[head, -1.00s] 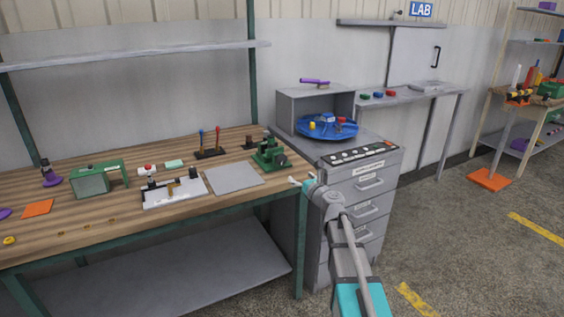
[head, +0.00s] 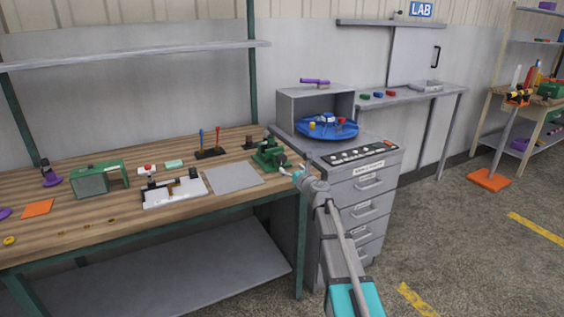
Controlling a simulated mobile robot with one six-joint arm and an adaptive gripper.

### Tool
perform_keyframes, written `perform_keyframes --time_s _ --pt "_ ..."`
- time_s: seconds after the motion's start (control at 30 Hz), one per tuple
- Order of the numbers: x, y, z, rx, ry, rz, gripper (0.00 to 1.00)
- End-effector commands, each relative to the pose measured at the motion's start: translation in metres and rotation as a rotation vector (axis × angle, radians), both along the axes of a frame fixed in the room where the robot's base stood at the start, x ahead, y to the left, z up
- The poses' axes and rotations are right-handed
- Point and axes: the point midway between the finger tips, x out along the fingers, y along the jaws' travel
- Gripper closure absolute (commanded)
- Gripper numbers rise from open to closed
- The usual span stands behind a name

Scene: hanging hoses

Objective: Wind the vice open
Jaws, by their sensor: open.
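The green vice (head: 268,155) stands at the right end of the wooden workbench, near its back corner. My gripper (head: 287,170) is open, just to the right of and in front of the vice, close to its front side. In this view I cannot tell whether the fingers touch the vice. The vice's handle and the gap between its jaws are too small to make out clearly.
A grey plate (head: 233,178) lies left of the vice, with a white fixture board (head: 173,194) beyond it. Two levers on a dark base (head: 210,152) stand behind. A grey drawer cabinet (head: 360,205) with a blue turntable (head: 327,128) stands to the right.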

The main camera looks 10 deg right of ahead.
Motion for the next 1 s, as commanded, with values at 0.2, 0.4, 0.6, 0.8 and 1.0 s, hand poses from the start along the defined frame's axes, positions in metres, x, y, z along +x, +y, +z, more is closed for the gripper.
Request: perform_keyframes --time_s 0.2,0.4,0.6,0.8,1.0 --pt "0.036 0.010 0.000 0.000 0.000 0.001 0.02" --pt "0.057 0.018 0.000 0.000 0.000 0.000 0.02" --pt "0.067 0.022 0.000 0.000 0.000 0.000 0.02" --pt "0.068 0.022 0.000 0.000 0.000 0.000 0.02" --pt "0.067 0.022 0.000 0.000 0.000 0.000 0.11"
